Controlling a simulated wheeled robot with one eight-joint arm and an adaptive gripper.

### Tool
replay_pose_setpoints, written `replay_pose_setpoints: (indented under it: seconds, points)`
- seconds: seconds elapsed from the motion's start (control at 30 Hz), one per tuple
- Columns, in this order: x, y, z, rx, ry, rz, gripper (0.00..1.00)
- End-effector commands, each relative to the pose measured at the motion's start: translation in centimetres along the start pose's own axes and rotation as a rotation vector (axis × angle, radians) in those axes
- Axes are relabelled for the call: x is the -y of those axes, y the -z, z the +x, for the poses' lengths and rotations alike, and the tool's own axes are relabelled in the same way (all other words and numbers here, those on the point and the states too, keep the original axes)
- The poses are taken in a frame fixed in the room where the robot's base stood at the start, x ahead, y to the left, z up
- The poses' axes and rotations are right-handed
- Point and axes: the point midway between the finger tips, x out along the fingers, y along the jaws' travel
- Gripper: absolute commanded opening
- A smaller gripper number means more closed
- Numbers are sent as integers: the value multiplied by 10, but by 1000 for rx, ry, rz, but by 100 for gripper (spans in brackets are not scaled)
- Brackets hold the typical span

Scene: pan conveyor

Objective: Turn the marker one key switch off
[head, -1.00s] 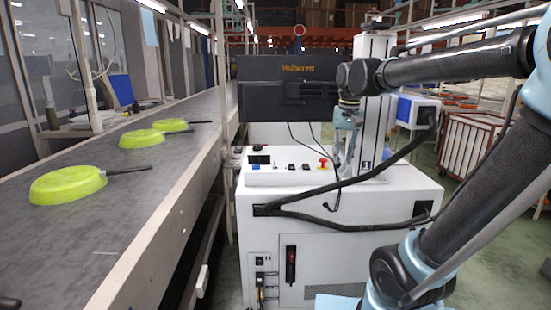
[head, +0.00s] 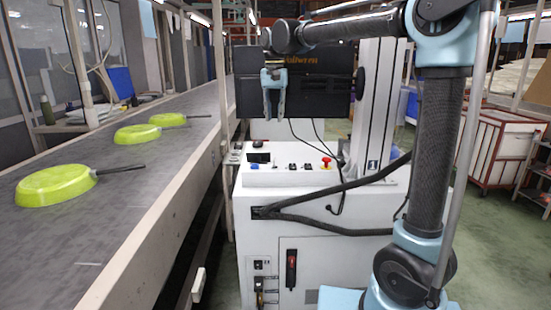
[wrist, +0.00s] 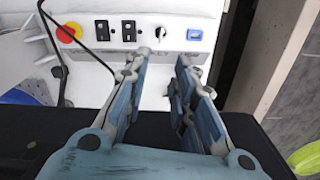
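The white marker machine has a sloped control panel (head: 287,177) on its top; a "1" plate (head: 373,166) is on the grey column behind it. The small silver key switch (wrist: 161,33) sits on the panel between black rocker switches and a blue-knobbed switch in the wrist view; its key angle is too small to read. In the head view the key switch (head: 275,165) is tiny. My gripper (head: 273,112) hangs above and behind the panel, fingers down. In the wrist view my gripper (wrist: 163,62) is open and empty, its fingers apart, with the panel beyond the tips.
A red emergency button (head: 326,163) is at the panel's right. A black cable (head: 350,188) loops across the machine's front. The conveyor (head: 150,190) with green pans (head: 55,185) runs along the left. A dark box (head: 320,95) stands behind the panel.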

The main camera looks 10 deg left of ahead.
Motion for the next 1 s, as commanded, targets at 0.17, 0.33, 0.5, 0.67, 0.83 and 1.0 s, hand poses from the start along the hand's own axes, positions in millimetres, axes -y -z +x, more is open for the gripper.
replay_pose_setpoints:
  seconds: [0.17, 0.33, 0.5, 0.67, 0.83, 1.0]
  points:
    - [2, -2, 23, 0, 0, -4, 24]
    - [2, -2, 53, 0, 0, -5, 24]
    - [3, -2, 82, 0, 0, -5, 24]
    - [3, -2, 110, 0, 0, -5, 24]
    - [2, -2, 138, 0, 0, -5, 24]
    - [3, -2, 157, 0, 0, -5, 24]
